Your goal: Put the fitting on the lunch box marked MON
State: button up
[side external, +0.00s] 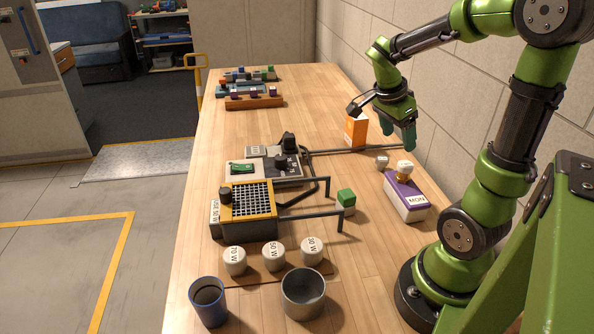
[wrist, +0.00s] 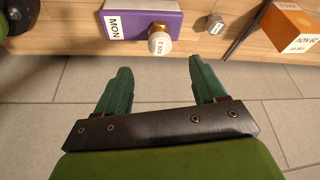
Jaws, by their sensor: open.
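The lunch box (side external: 406,197) is purple and white with a MON label; it lies on the bench near the wall and shows at the top of the wrist view (wrist: 120,24). A brass fitting with a white cap (side external: 404,168) appears to stand on its far end; the wrist view shows the cap marked SIZE 2 (wrist: 160,44). A small grey fitting (side external: 383,161) sits on the bench beyond the box, also in the wrist view (wrist: 214,23). My gripper (side external: 399,136) is open and empty, above and beyond the box. In the wrist view its green fingertips (wrist: 160,67) are apart, below the capped fitting.
An orange box (side external: 356,131) stands by the wall behind my gripper. A yellow-framed grid unit (side external: 248,208), a grey device (side external: 264,166) and dark rods are mid-bench. A green-topped block (side external: 346,200), several white weights (side external: 274,257) and two cups (side external: 303,293) are nearer.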

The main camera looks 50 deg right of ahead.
jog(key=w+a+r+n+t+y, duration=0.1)
jog(key=a+r+n+t+y, duration=0.2)
jog(key=a+n, duration=0.6)
jog(key=w+a+r+n+t+y, duration=0.1)
jog(key=a+r+n+t+y, duration=0.1)
jog(key=a+n+t, duration=0.4)
jog(key=a+r+n, duration=0.1)
jog(key=a+n, duration=0.3)
jog(key=a, duration=0.5)
jog(key=shift+w+a+r+n+y, duration=0.2)
jog(key=shift+w+n+y, duration=0.1)
jog(key=shift+w+y, duration=0.1)
